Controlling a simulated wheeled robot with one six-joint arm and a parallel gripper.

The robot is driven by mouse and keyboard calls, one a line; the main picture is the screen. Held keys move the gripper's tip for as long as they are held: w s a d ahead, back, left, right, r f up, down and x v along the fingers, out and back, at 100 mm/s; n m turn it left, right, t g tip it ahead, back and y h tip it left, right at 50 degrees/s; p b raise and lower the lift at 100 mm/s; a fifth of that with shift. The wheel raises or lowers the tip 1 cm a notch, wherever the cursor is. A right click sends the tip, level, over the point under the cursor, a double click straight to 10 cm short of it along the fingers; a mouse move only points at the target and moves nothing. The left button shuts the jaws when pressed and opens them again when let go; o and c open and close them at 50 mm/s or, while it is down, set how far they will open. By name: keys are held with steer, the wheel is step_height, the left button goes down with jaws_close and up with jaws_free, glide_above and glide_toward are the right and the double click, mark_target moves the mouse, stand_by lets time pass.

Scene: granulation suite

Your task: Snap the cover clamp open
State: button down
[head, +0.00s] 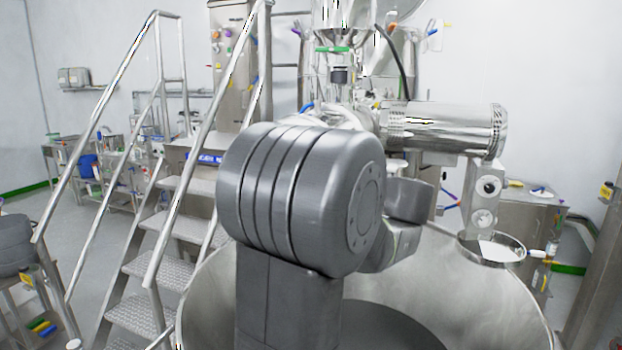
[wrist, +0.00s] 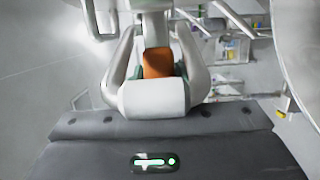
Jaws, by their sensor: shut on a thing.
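In the wrist view, my gripper (wrist: 157,72) has its two pale fingers closed from both sides on an orange block-like piece (wrist: 158,60). This looks like the handle of the cover clamp. A pale grey fitting stands just beyond it, at the top middle of the view. The rest of the clamp is hidden or too small to make out, so I cannot tell how far it is open. In the head view, my own arm covers the middle of the picture and hides the gripper and the piece it holds.
A large steel bowl (head: 475,305) lies open below my arm. A shiny steel cylinder (head: 447,128) sits above it at the right, with a small round port (head: 491,247) on the rim. Steps with handrails (head: 150,245) stand at left.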

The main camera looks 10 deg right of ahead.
steer(key=shift+d+r, duration=0.3)
steer(key=shift+d, duration=0.05)
steer(key=c, duration=1.3)
jaws_free()
steer(key=shift+w, duration=0.1)
steer(key=shift+c, duration=0.2)
steer(key=shift+o, duration=1.1)
steer(key=shift+w+d+f, duration=0.15)
steer(key=shift+d+f, duration=0.05)
steer(key=shift+d, duration=0.45)
steer(key=b+v, duration=0.4)
steer(key=v, duration=0.9)
steer(key=shift+s, duration=0.45)
steer(key=shift+d, duration=0.1)
